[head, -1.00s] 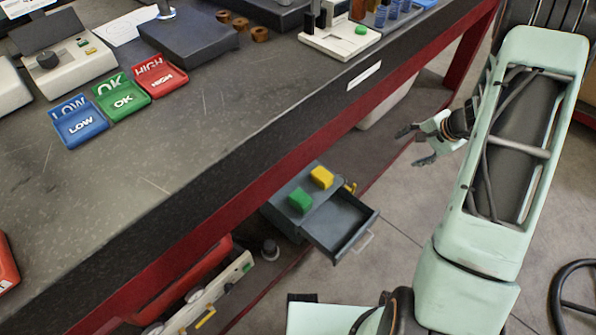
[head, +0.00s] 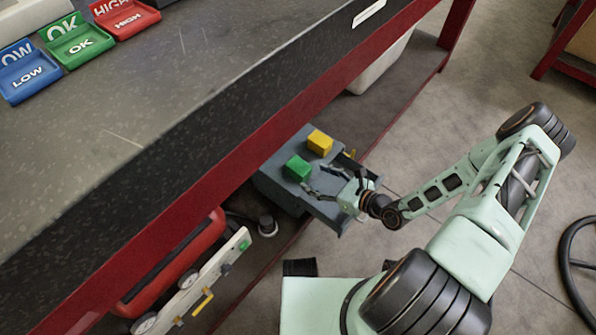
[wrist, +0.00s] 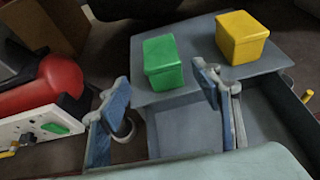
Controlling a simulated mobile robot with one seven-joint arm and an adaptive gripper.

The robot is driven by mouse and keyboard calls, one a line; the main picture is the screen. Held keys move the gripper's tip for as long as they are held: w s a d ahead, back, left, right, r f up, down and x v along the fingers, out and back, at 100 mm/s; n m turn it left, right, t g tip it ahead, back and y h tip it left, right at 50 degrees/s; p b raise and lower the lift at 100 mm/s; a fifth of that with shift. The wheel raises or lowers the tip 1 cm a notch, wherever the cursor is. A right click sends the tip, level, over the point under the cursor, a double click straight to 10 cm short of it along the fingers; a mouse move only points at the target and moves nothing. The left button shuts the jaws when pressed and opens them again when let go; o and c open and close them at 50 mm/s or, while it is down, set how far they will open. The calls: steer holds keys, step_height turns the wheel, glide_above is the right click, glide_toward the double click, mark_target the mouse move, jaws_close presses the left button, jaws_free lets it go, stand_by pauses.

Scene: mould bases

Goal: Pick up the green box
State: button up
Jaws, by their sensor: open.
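The green box (head: 298,167) sits on top of a grey drawer cabinet (head: 278,185) on the low shelf under the bench. It also shows in the wrist view (wrist: 163,63), beyond my fingertips and between them. A yellow box (head: 320,142) stands beside it on the same top, to the right in the wrist view (wrist: 241,37). My gripper (head: 326,183) is open and empty, over the pulled-out drawer, with its fingers pointing at the green box. The fingers also show in the wrist view (wrist: 160,85), spread apart, and appear short of the box.
The bench's red edge (head: 225,165) overhangs the shelf on the left. A white panel with gauges (head: 200,280) and a red rounded object (head: 170,262) stand left of the cabinet. Blue, green (head: 76,42) and red trays lie on the bench top.

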mark_target(307, 174)
steer(key=b+x, duration=0.1)
steer(key=x, duration=0.4)
steer(key=b+x, duration=0.1)
steer(key=x, duration=0.1)
steer(key=b+x, duration=0.1)
steer(key=shift+w+a+r, duration=0.15)
steer(key=shift+w+r, duration=0.05)
steer(key=shift+w, duration=0.25)
steer(key=c, duration=1.4)
